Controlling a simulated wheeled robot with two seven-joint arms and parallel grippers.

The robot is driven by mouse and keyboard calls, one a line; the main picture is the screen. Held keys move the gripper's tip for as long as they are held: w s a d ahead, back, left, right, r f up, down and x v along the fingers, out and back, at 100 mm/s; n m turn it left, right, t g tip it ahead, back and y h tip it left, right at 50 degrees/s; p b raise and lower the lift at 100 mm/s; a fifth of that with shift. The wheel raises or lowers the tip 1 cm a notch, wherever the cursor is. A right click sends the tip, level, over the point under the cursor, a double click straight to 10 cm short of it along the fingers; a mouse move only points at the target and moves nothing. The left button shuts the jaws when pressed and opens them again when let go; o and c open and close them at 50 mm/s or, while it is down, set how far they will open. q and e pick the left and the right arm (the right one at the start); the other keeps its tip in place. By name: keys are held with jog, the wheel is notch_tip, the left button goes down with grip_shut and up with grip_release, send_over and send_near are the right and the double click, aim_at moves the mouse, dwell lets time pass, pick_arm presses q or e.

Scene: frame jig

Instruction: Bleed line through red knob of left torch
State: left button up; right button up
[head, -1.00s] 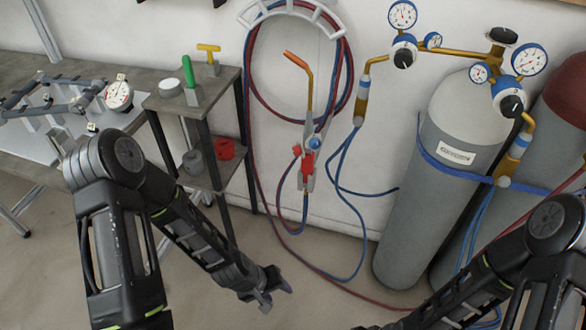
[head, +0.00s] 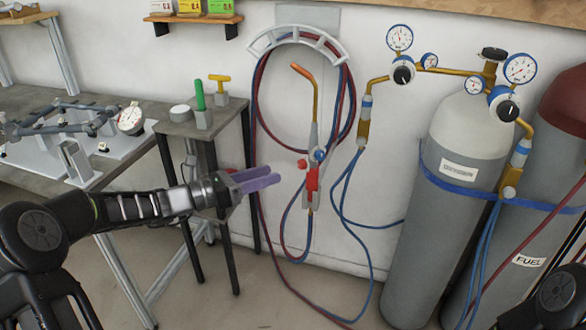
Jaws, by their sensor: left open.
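One torch (head: 309,178) shows, hanging upright on a wall bracket below the hose hanger, with a copper-coloured tip (head: 305,72) bent to the left at its top. Its red knob (head: 301,163) sticks out on the left side and its blue knob (head: 320,155) on the right. Red and blue hoses run down from its lower end. My left gripper (head: 262,180) is to the left of the torch, pointing right towards it at about the height of its red body. Its purple fingers are open, and it looks apart from the torch. My right gripper is out of the frame.
The hose hanger (head: 294,38) holds coiled hoses above the torch. An oxygen cylinder (head: 446,200) with regulators and a fuel cylinder (head: 545,150) stand at the right. A small stand (head: 170,128) and a jig table (head: 60,175) are at the left.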

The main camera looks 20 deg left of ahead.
aim_at(299, 166)
pick_arm(q)
jog(key=shift+x, duration=3.9)
jog(key=shift+c, duration=0.4)
grip_shut()
